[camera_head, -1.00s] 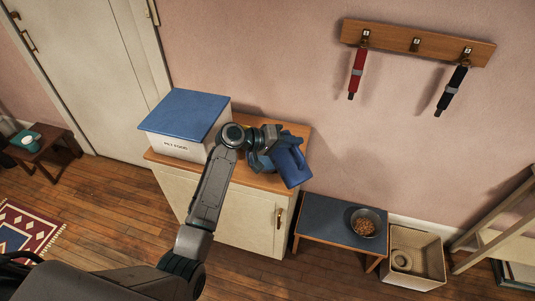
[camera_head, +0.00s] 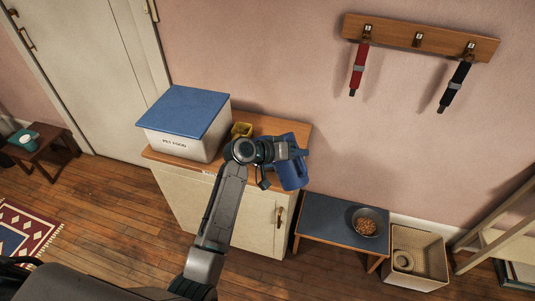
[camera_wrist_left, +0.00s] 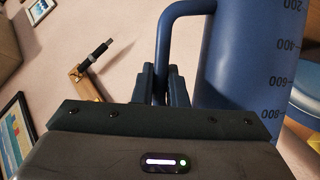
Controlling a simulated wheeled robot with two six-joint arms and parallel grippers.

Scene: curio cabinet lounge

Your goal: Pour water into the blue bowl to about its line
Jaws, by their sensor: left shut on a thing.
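A blue jug (camera_head: 293,174) is at the right end of the wooden-topped cabinet in the head view. I cannot tell if it touches the top. My left gripper (camera_head: 285,152) is at the jug and partly covers it. In the left wrist view the jug (camera_wrist_left: 240,60) shows dark measuring marks and a handle (camera_wrist_left: 165,45). The fingers of my left gripper (camera_wrist_left: 161,85) are shut on that handle. The water is not visible. I cannot make out the blue bowl; my arm hides part of the cabinet top. My right gripper is not in view.
A low bench (camera_head: 325,234) carries a grey bowl of kibble (camera_head: 366,222). A beige bin (camera_head: 415,258) stands right of it.

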